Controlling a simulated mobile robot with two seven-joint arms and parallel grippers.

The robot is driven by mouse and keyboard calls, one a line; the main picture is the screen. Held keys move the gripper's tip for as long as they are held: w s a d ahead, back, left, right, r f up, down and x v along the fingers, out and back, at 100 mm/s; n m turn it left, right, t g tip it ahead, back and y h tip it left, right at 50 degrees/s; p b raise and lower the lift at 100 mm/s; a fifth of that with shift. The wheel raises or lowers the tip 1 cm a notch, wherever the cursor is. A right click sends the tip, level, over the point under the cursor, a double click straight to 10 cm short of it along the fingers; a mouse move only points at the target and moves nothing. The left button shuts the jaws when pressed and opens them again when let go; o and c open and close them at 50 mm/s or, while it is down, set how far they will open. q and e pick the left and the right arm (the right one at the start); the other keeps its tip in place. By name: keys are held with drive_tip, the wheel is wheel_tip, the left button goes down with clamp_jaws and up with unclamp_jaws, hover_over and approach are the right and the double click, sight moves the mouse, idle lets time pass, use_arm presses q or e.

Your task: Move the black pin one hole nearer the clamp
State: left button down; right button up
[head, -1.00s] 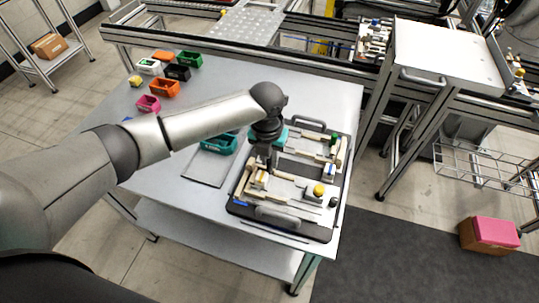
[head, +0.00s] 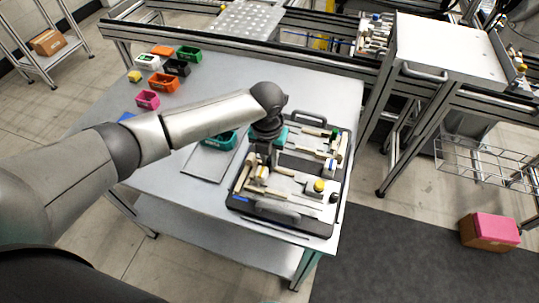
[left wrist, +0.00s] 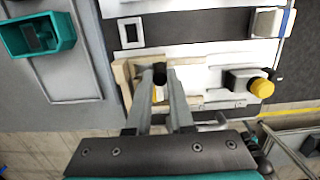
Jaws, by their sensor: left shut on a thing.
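The black pin (left wrist: 159,73) shows as a dark round end between the two fingertips of my left gripper (left wrist: 158,80) in the left wrist view. The gripper is shut on it, beside pale wooden blocks (left wrist: 125,85) on a white plate. In the head view my left gripper (head: 262,162) points down over the left part of the black pallet (head: 285,226), and the pin is hidden there. The clamp with a yellow knob (left wrist: 262,88) is to the right of the pin; its knob also shows in the head view (head: 319,185). The pin holes cannot be made out.
The pallet lies on a grey table (head: 150,190). A teal bin (head: 218,139) stands left of the pallet, and several small coloured bins stand at the far left. More wooden blocks and fittings stand on the pallet's far half. Open tabletop lies to the left.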

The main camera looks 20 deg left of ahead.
use_arm(q)
drive_tip(key=shift+f, duration=0.3)
drive_tip(key=c, duration=0.7)
unclamp_jaws()
drive_tip(key=r, duration=0.5)
drive_tip(key=s+r, duration=0.1)
drive_tip(key=r, duration=0.4)
drive_tip(key=r+p, duration=0.1)
drive_tip(key=r, duration=0.4)
drive_tip(key=shift+s+r, duration=0.1)
drive_tip(key=shift+s, duration=0.15)
